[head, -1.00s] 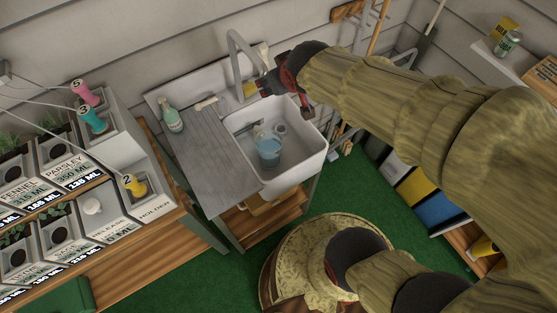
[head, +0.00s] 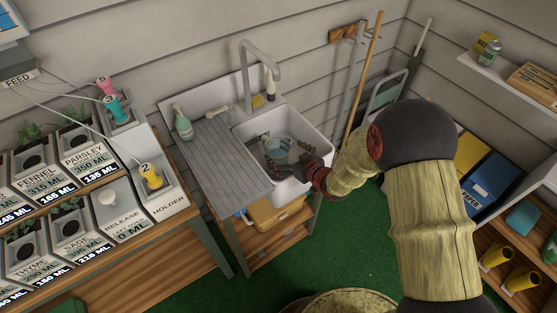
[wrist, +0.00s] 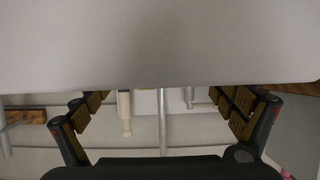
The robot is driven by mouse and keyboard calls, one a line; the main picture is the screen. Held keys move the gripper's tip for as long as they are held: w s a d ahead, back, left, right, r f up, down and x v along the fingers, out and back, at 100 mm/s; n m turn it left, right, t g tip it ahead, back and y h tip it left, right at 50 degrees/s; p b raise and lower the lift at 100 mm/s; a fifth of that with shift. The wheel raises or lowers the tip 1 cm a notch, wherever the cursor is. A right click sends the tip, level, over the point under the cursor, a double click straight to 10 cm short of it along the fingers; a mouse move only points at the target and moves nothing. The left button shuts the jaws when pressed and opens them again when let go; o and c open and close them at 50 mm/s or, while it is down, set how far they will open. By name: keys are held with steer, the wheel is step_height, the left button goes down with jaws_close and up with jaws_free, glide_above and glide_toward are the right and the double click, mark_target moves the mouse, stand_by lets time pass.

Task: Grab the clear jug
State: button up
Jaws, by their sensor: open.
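The clear jug (head: 277,149) sits in the white sink (head: 324,140) in the head view and looks bluish. My gripper (head: 285,169) is over the sink's front right part, close beside the jug on its near side, and partly covers it. I cannot tell whether they touch. In the wrist view my gripper (wrist: 162,100) has its two fingers spread wide, with nothing held between them. The jug cannot be made out there; a pale surface fills the upper half.
A tall tap (head: 262,52) rises behind the sink. A grey drainboard (head: 215,153) with a green bottle (head: 183,124) adjoins it on the left. A wooden-handled tool (head: 364,80) leans at the right.

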mark_target(270, 142)
steer(key=b+x, duration=0.2)
steer(key=x, duration=0.4)
steer(key=shift+d+f, duration=0.1)
steer(key=shift+f, duration=0.1)
steer(key=shift+c, duration=1)
steer(key=c, duration=1.9)
steer(key=shift+w+r, duration=0.15)
steer(key=shift+c, duration=0.3)
